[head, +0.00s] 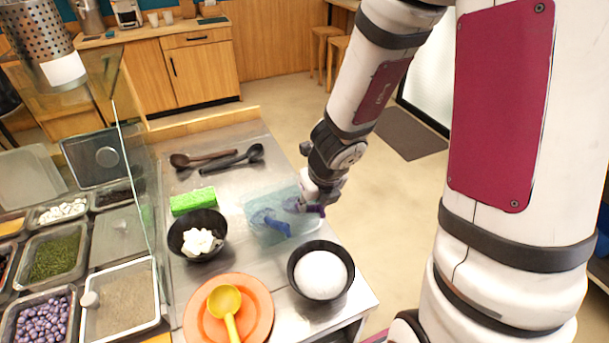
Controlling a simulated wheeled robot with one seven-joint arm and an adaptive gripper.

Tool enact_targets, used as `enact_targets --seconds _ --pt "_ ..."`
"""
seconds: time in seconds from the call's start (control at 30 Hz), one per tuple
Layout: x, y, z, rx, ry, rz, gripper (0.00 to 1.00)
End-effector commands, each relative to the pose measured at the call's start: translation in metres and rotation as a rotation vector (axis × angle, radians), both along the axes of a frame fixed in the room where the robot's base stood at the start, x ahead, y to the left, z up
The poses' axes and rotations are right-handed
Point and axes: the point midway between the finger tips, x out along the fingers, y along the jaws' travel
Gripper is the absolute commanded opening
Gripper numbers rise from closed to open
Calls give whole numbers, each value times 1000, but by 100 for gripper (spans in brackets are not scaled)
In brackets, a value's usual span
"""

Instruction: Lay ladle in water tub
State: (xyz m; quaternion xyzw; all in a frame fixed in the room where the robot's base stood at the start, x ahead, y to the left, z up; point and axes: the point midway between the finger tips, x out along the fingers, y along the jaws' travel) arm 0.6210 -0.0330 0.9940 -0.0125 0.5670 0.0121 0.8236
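The water tub (257,204) is a translucent pale blue box on the steel counter. A blue-purple ladle-like thing (272,222) shows in or through the tub, with a purple part reaching toward its right side. My gripper (313,207) is low at the tub's right edge, beside that purple part. Its fingers are small and partly hidden, so I cannot tell whether they touch or hold it. A yellow ladle (226,305) lies on an orange plate (262,311). A brown ladle (203,158) and a black ladle (240,157) lie at the back of the counter.
A black bowl with white pieces (198,241) stands left of the tub, near a green block (193,201). A black bowl with a white mound (320,274) stands in front of it. Topping trays (120,298) and a glass guard fill the left. Bare steel lies behind the tub.

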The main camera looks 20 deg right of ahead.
Motion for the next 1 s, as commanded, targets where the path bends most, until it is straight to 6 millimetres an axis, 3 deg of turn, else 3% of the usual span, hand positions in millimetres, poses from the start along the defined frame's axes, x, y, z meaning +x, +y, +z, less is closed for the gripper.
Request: enact_targets --seconds 0.47,1.0 --pt "-1 0 3 0 0 0 43" --pt "-4 1 34 2 2 1 43"
